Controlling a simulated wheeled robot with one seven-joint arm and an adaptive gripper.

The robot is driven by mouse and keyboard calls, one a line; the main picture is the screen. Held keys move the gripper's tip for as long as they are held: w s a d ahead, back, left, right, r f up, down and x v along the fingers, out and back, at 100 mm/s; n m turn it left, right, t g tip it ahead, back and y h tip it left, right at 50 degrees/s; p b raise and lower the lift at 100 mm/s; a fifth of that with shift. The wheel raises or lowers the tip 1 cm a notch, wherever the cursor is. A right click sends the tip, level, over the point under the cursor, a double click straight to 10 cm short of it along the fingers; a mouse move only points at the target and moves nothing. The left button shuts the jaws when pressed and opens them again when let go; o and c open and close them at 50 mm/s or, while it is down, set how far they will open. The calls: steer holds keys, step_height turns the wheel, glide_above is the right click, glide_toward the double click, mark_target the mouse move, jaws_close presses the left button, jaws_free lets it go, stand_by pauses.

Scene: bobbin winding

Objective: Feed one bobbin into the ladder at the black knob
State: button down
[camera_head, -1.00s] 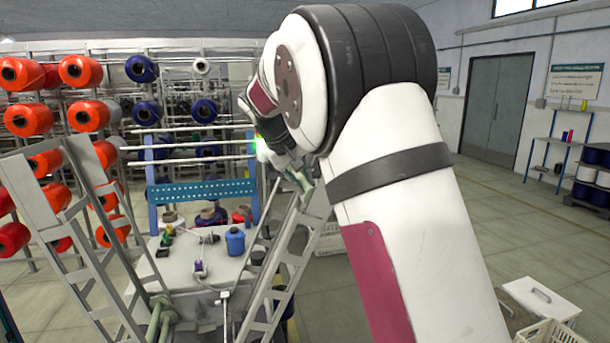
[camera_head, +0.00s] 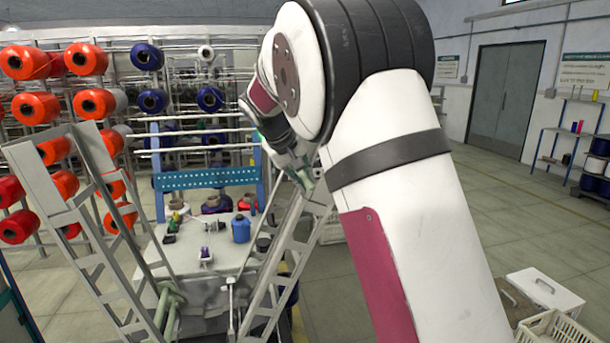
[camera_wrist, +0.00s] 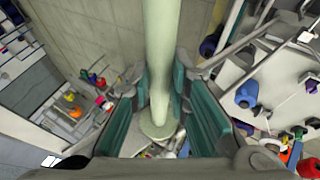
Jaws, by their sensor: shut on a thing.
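My gripper (camera_head: 300,172) is high over the top of the right grey ladder (camera_head: 270,275), partly hidden behind my arm. In the wrist view my gripper (camera_wrist: 161,88) is shut on a pale green bobbin (camera_wrist: 161,40), a long smooth tube with a round flange at its lower end, between teal finger pads. A left grey ladder (camera_head: 85,215) leans at the left, with several pale green bobbins (camera_head: 165,308) at its foot. I cannot make out a black knob on either ladder with certainty.
A light grey table (camera_head: 190,260) between the ladders holds a blue bottle (camera_head: 241,229) and small items. A blue perforated panel (camera_head: 208,178) and racks of orange spools (camera_head: 95,103) stand behind. A white crate (camera_head: 555,332) is at lower right. The floor at right is mostly clear.

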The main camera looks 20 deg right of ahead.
steer(key=f, duration=0.1)
steer(key=a+f, duration=0.1)
steer(key=f, duration=0.1)
steer(key=shift+w+a, duration=0.1)
steer(key=shift+a, duration=0.05)
stand_by(0.3)
steer(key=c, duration=1.4)
jaws_free()
steer(key=shift+c, duration=0.2)
steer(key=shift+o, duration=0.6)
steer(key=shift+o, duration=1.1)
step_height(320, 180, up, 10)
steer(key=s+a+p, duration=0.1)
steer(key=s, duration=0.1)
steer(key=shift+s+a+r, duration=0.2)
steer(key=shift+a, duration=0.1)
